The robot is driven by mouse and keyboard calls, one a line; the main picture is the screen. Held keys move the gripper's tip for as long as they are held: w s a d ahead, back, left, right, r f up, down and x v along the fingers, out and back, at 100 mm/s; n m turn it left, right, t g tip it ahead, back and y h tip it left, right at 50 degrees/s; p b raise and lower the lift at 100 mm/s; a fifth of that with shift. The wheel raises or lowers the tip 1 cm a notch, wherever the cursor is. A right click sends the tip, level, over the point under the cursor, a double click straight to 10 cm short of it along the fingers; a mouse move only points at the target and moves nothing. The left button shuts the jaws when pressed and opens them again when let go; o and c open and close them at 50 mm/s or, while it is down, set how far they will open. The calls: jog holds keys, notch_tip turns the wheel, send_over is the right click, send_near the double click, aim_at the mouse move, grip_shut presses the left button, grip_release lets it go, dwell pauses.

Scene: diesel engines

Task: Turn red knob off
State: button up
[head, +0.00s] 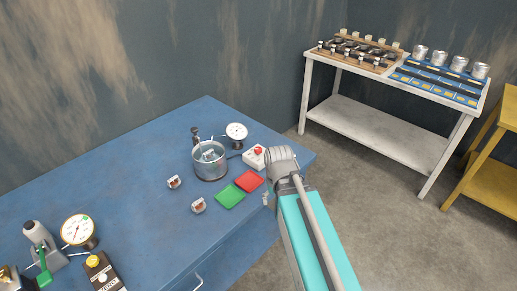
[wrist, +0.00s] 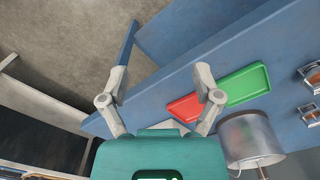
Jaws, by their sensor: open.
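The red knob (head: 258,151) sits on top of a small white box (head: 252,157) near the far right corner of the blue table. It is just left of my arm's grey wrist in the head view. The knob is not seen in the wrist view, so its turn position cannot be told. My gripper (wrist: 161,78) is open and empty in the wrist view, its two grey fingers spread wide above the table edge and floor. In the head view the fingers are mostly hidden by my arm.
A red tray (head: 249,181) and green tray (head: 230,196) lie close to the box. A metal pot (head: 210,162) and a dial gauge (head: 236,132) stand left of it. Small metal parts (head: 198,205) lie on the table. Open floor (head: 370,190) is to the right.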

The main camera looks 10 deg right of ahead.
aim_at(258, 149)
jog(key=w+r+m+p, duration=0.4)
jog(key=w, duration=0.5)
jog(key=w+r+m+p, duration=0.3)
jog(key=w+r+m, duration=0.1)
jog(key=w, duration=0.6)
jog(key=w+r+m+p, duration=0.4)
jog(key=w, duration=0.6)
jog(key=shift+a+m+p, duration=0.2)
jog(key=shift+m+p, duration=0.15)
jog(key=shift+m, duration=0.05)
jog(key=shift+f, duration=0.2)
notch_tip(258, 149, down, 14)
jog(key=b, duration=1.3)
jog(key=shift+r+b, duration=0.25)
jog(key=shift+b, duration=0.15)
grip_shut()
jog(key=shift+s, duration=0.1)
